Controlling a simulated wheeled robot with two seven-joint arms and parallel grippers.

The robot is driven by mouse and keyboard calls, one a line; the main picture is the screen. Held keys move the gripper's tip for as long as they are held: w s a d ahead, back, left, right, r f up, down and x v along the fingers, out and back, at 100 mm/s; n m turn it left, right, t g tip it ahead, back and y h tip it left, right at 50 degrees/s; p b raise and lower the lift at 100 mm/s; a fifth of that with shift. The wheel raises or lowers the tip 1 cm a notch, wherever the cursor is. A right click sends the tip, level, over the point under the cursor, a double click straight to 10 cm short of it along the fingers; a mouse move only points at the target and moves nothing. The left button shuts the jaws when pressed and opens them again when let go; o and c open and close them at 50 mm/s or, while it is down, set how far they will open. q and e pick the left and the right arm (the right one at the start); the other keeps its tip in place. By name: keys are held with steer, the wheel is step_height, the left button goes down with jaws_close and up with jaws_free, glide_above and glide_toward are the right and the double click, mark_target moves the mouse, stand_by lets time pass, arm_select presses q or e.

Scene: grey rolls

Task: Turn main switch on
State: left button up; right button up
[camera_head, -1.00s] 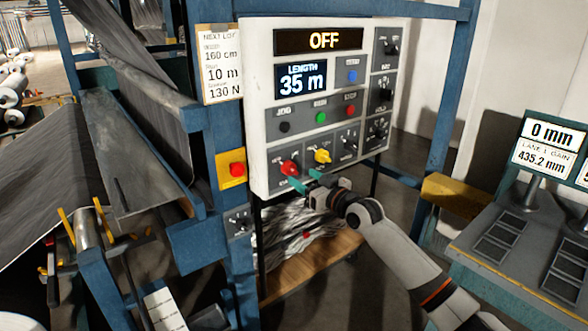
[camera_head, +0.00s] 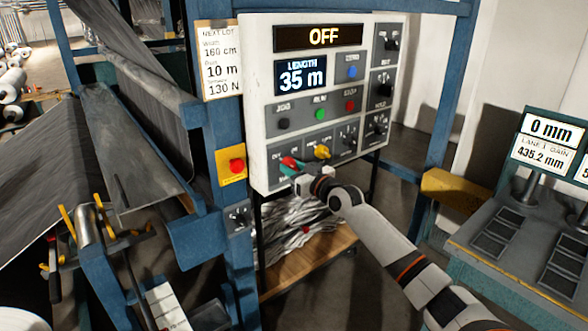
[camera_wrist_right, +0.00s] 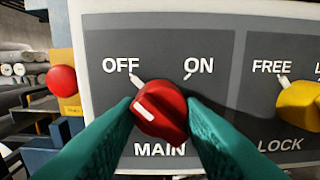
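The main switch is a red knob (camera_head: 288,161) at the lower left of the white control panel (camera_head: 258,150). In the right wrist view the knob (camera_wrist_right: 160,110) has its white mark pointing up-left towards OFF, with ON to the right and MAIN below. The panel's top display (camera_head: 320,37) reads OFF. My right gripper (camera_head: 298,170) is at the knob. In the wrist view its teal fingers (camera_wrist_right: 160,118) are apart, one on each side of the knob; whether they touch it I cannot tell. My left gripper is not in view.
A yellow knob (camera_head: 322,152), marked FREE and LOCK, sits just right of the red one. A red button on a yellow box (camera_head: 232,165) is on the blue post to the left. A bench with display screens (camera_head: 548,140) stands at the right.

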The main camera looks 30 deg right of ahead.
stand_by(0.3)
steer(key=m, duration=0.4)
steer(key=m+p, duration=0.1)
steer(key=m, duration=0.3)
steer(key=m+p, duration=0.1)
steer(key=m, duration=0.4)
steer(key=shift+a+r, duration=0.1)
steer(key=m+p, duration=0.2)
steer(key=m, duration=0.2)
steer(key=shift+m, duration=0.4)
stand_by(0.3)
steer(key=o, duration=1)
